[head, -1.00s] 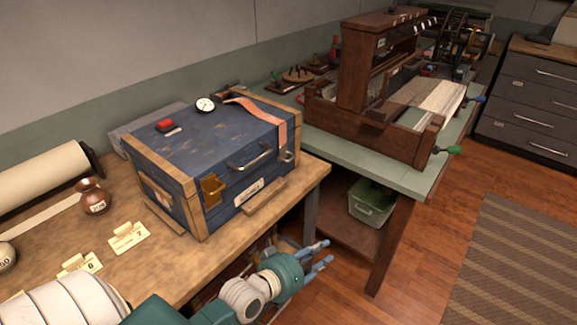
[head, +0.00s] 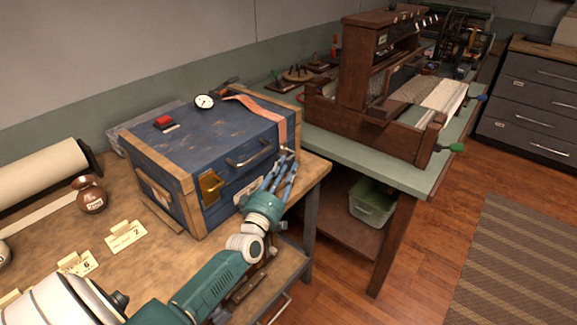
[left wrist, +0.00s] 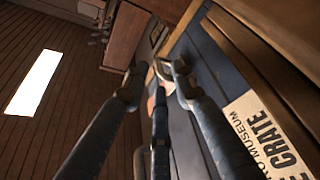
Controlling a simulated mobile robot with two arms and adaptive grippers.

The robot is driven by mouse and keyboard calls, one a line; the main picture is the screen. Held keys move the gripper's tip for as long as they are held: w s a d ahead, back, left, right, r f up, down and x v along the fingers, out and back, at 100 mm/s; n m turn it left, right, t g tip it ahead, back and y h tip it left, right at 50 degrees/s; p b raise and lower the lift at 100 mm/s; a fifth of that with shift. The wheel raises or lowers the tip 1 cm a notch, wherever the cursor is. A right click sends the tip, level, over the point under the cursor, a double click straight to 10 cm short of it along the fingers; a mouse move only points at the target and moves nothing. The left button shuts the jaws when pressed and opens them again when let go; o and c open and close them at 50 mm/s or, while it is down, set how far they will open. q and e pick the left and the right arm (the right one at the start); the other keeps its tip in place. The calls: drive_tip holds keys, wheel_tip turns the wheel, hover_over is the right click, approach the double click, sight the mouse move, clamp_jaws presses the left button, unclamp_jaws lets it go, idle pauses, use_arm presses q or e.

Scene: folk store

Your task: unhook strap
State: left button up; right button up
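A blue crate (head: 170,150) with wooden edge battens stands on the wooden bench. An orange strap (head: 262,109) lies across its top right part and hangs over the front edge near the right corner. My left gripper (head: 281,157) is at the crate's front right, its fingertips close to the strap's hanging lower end. In the left wrist view its fingers (left wrist: 158,75) are spread, and a small pinkish patch shows between them. I cannot tell whether they touch the strap. The gripper hides the strap's lower end. My right gripper is not in view.
A metal handle (head: 250,155) and brass latch (head: 211,186) are on the crate front. A green table (head: 405,178) with a wooden loom (head: 365,100) stands right.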

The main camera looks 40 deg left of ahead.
sight(288, 142)
use_arm(q)
drive_tip(key=shift+b+x, duration=0.3)
drive_tip(key=shift+x, duration=1.1)
clamp_jaws()
drive_tip(key=shift+d, duration=0.1)
